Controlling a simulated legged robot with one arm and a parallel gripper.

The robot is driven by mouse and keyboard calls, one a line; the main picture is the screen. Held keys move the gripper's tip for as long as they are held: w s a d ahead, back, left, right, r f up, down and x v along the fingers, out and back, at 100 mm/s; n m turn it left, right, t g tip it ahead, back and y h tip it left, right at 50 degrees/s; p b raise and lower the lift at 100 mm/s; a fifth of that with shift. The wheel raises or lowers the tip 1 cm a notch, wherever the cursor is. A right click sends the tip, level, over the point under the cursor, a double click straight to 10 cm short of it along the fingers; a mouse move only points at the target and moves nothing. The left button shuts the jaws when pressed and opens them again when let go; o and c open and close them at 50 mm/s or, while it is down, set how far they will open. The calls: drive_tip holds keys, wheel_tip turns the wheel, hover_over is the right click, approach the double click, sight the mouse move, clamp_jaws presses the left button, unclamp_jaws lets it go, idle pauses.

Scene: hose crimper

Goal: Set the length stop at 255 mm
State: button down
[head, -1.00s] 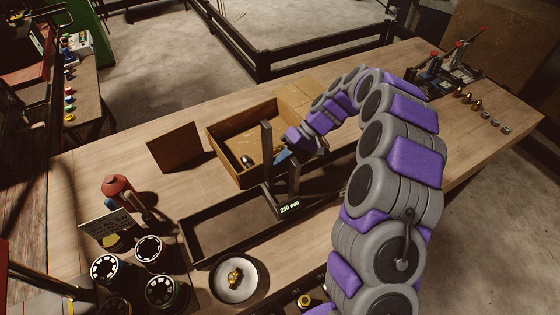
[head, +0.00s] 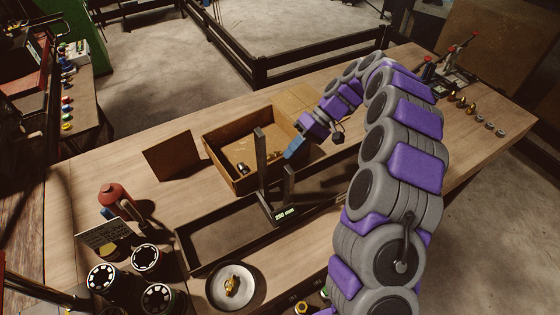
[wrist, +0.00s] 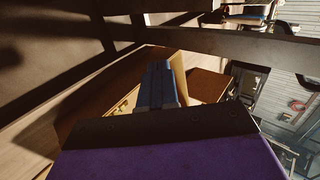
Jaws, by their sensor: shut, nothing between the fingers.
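The length stop (head: 262,176) is a dark frame with two uprights, standing across a long dark trough (head: 208,240) on the bench. Its small lit display (head: 285,214) appears to read 250 mm. My gripper (head: 291,150), with blue fingers, is just right of the taller upright, near the right end of an open cardboard box. It looks apart from the stop and holds nothing. In the wrist view the blue fingers (wrist: 157,82) are together in front of the box, and dark bars cross the top of the picture.
The open cardboard box (head: 222,173) holds small metal parts. A brown panel (head: 171,153) stands left of it. Small fittings and a clamp device (head: 440,75) are at far right.

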drive_tip(key=p+v, duration=0.3)
drive_tip(key=v, duration=0.6)
drive_tip(key=shift+d+r+p, duration=0.15)
drive_tip(key=shift+p, duration=0.15)
